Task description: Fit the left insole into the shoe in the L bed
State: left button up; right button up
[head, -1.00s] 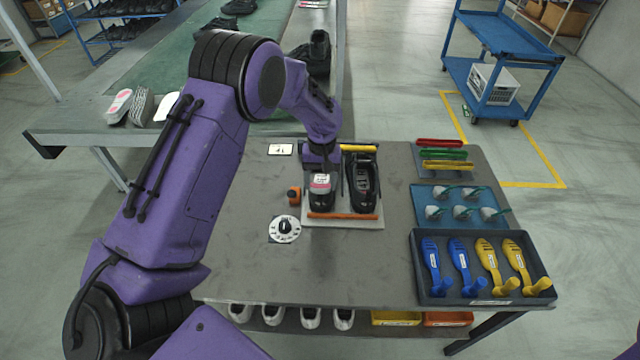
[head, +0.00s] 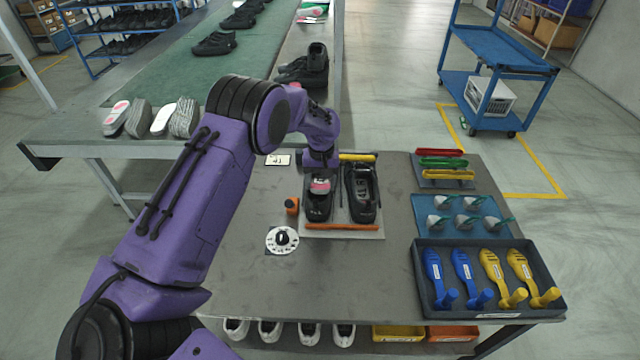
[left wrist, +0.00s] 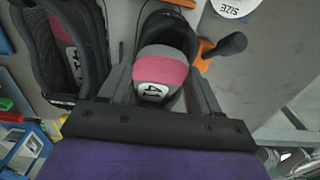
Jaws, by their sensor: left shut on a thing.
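My left gripper (head: 320,178) is shut on an insole (head: 320,186) with a grey and pink end. In the left wrist view the insole (left wrist: 163,67) shows its pink band and a white label with a number, between my fingers (left wrist: 160,95). It lies over the opening of the left black shoe (head: 318,208), partly inside; how deep it sits I cannot tell. The second black shoe (head: 362,192) stands to the right in the same holder (head: 345,233). It also shows in the left wrist view (left wrist: 45,75). My right gripper is not in view.
The front middle is clear.

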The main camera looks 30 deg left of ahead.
pick_arm(q)
jog(key=shift+s+f+t, duration=0.1)
jog(key=shift+f+t, duration=0.2)
jog(key=shift+f, duration=0.05)
jog(key=o, duration=1.1)
jog(key=shift+r, duration=0.1)
jog(key=shift+r+p, duration=1.45)
jog(key=shift+p, duration=0.3)
